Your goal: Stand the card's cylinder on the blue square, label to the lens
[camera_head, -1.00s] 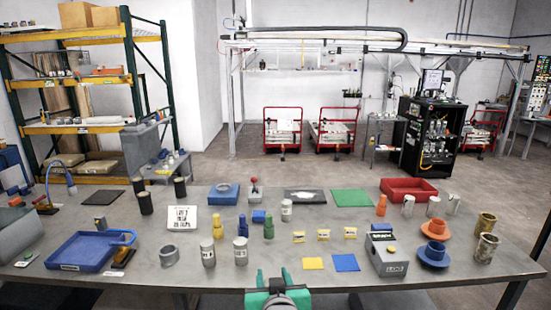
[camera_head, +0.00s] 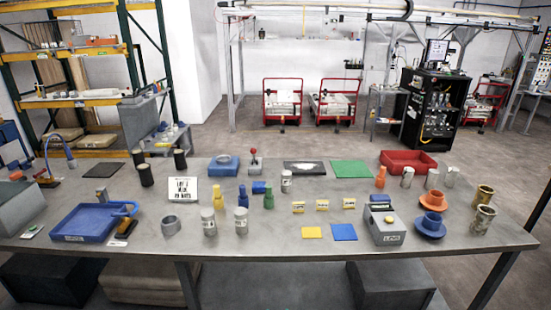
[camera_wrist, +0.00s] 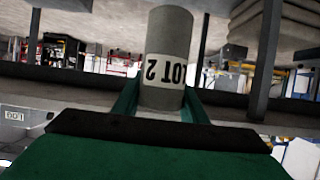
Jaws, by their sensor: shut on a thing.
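My gripper (camera_wrist: 161,108) is shut on a grey cylinder (camera_wrist: 168,35) in the wrist view. The cylinder's white label reads "LOT 2" and appears upside down in that picture. The gripper and held cylinder do not show in the head view. The blue square (camera_head: 343,232) lies bare near the table's front, right of a yellow square (camera_head: 312,232). The white card (camera_head: 182,191) stands at the left middle; its lettering is too small to read surely.
Two labelled cylinders (camera_head: 208,222) stand near the front left, and another (camera_head: 286,181) farther back. A grey box (camera_head: 385,228) stands just right of the blue square. Small yellow-labelled items (camera_head: 322,205) lie behind the squares. The front strip below the squares is clear.

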